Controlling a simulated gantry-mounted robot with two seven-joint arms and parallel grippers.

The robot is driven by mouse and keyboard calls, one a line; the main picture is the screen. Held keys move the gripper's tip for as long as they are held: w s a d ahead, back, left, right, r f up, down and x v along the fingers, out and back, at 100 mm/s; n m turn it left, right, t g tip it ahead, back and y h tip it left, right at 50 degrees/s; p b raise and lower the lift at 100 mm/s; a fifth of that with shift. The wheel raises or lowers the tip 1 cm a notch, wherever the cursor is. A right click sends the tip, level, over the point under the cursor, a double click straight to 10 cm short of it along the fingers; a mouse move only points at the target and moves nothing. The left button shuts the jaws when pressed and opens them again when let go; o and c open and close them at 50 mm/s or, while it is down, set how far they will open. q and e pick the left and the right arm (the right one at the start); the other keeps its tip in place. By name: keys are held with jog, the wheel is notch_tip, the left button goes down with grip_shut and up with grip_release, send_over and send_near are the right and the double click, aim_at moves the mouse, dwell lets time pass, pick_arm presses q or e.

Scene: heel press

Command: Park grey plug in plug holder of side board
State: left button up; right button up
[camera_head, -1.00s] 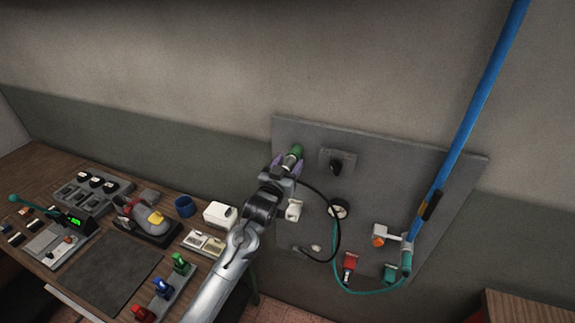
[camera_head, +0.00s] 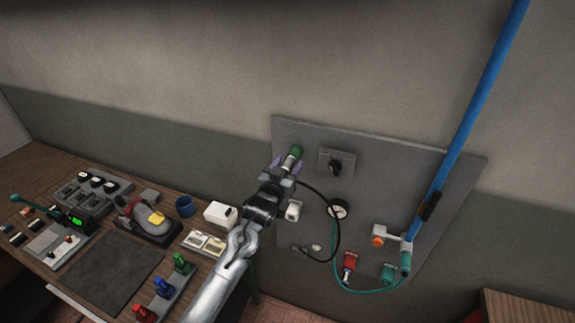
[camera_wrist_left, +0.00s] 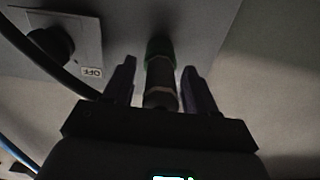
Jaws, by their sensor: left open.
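The grey plug (camera_head: 290,161) sits at the upper left of the grey side board (camera_head: 385,160), with a green cylindrical part (camera_head: 297,150) at its board end. I cannot tell whether that green part belongs to the plug or to a holder. In the left wrist view the plug (camera_wrist_left: 160,84) stands between the two dark fingers of my left gripper (camera_wrist_left: 158,72), with a gap on each side. In the head view my left gripper (camera_head: 286,167) is open around the plug. The plug's rear end is partly hidden by the gripper. My right gripper is not in view.
A black knob (camera_head: 336,164), a white fitting (camera_head: 293,211), a round socket (camera_head: 339,208) and a red connector (camera_head: 348,263) are on the board. A black cable (camera_head: 338,240) loops below the gripper. A blue pole (camera_head: 465,125) crosses the board's right side. The cluttered workbench (camera_head: 145,187) stands left.

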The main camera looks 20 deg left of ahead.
pick_arm(q)
grip_shut()
dwell(0.4)
jog(key=shift+r, duration=0.1)
jog(key=shift+s+p, duration=0.75)
jog(key=shift+s, duration=0.15)
jog(key=shift+s+a+p, duration=0.1)
jog(key=shift+s+p, duration=1.35)
jog(key=shift+s, duration=0.65)
jog(key=shift+s, duration=0.1)
